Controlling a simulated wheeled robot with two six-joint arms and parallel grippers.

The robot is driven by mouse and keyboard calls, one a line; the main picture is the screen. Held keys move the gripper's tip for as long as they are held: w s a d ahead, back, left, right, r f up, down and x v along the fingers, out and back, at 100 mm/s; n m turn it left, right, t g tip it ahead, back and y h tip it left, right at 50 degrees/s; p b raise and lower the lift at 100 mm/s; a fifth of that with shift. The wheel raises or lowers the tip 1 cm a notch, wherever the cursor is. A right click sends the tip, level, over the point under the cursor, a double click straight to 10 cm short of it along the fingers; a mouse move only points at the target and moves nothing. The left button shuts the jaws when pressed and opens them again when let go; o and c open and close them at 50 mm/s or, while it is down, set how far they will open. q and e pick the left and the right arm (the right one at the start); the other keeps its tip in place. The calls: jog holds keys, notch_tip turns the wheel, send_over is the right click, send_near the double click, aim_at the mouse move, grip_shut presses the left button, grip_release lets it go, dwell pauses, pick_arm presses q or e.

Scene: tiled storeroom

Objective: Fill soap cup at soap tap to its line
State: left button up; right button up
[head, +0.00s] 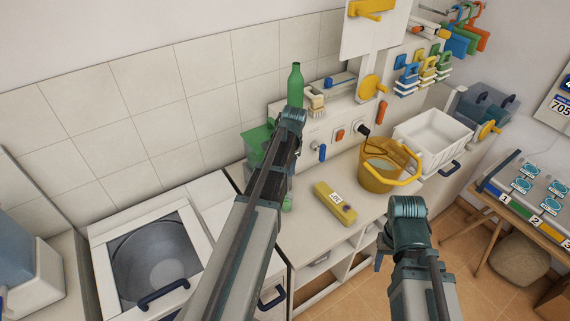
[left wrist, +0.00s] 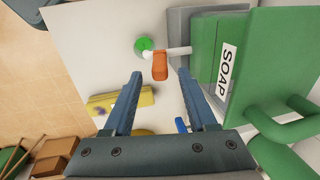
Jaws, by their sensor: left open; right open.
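The green soap dispenser (left wrist: 210,55), labelled SOAP, is at the right of the left wrist view; in the head view it (head: 256,141) is partly behind my left arm. A pale tap pipe (left wrist: 178,50) sticks out from it, with an orange lever (left wrist: 160,66). A small green round cup (left wrist: 143,44) stands below the pipe's end; it also peeks out beside my arm in the head view (head: 287,203). Its line and soap level cannot be made out. My left gripper (left wrist: 161,76) is open and empty, the lever just ahead between its fingertips. My right gripper (head: 383,250) is open, low before the counter.
A yellow labelled block (head: 335,203) and a yellow bucket (head: 380,178) stand on the counter (head: 312,232) to the right of the cup. A green bottle (head: 295,85) stands behind my left arm. A white basin (head: 432,140) is farther right. A round tub (head: 155,260) is at left.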

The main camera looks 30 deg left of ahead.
notch_tip(320, 180, up, 8)
jog(key=p, duration=0.6)
jog(key=shift+p, duration=0.4)
